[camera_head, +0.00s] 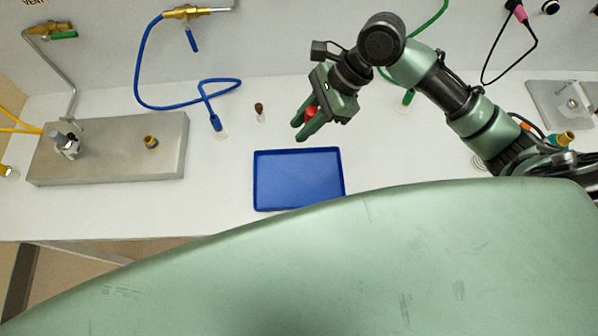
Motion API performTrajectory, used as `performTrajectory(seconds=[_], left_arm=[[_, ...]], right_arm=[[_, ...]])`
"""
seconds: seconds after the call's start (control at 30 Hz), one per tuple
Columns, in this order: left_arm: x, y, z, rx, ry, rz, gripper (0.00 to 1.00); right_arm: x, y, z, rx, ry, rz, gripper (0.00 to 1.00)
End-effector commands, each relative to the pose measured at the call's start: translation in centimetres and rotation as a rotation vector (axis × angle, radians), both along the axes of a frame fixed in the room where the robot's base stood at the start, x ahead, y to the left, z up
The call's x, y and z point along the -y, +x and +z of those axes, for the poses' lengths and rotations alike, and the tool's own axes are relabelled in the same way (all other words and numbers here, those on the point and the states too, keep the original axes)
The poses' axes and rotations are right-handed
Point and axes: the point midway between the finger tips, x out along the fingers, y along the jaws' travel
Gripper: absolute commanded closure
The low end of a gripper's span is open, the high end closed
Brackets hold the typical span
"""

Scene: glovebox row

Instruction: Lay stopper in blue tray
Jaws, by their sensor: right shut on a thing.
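The blue tray (298,180) lies flat and empty on the white bench, in the middle of the head view. My right gripper (305,124) comes in from the upper right and is above the bench, behind and slightly right of the tray's middle. It is shut on a small red thing, likely the stopper (311,112), most of which the fingers hide. A small brown-topped vial (259,110) stands on the bench left of the gripper. My left gripper is not in view.
A steel plate (105,165) with fittings is at the left. The bench between gripper and tray is clear.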

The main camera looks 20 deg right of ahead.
Motion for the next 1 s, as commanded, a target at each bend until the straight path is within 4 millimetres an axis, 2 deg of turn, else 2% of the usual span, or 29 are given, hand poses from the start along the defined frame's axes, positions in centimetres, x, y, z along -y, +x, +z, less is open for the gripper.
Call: performTrajectory(seconds=[0.07, 0.17, 0.6, 1.0], left_arm=[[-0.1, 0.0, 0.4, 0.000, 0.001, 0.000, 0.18], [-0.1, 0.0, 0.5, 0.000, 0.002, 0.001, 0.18], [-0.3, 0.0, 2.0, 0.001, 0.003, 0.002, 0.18], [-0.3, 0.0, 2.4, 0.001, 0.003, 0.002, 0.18]], right_arm=[[0.3, 0.1, -0.2, -0.004, 0.000, -0.036, 1.00], [0.4, 0.1, -2.0, -0.008, 0.000, -0.046, 1.00], [0.3, 0.2, -13.4, -0.005, -0.002, -0.043, 1.00], [0.3, 0.2, -18.2, -0.005, -0.001, -0.042, 1.00]])
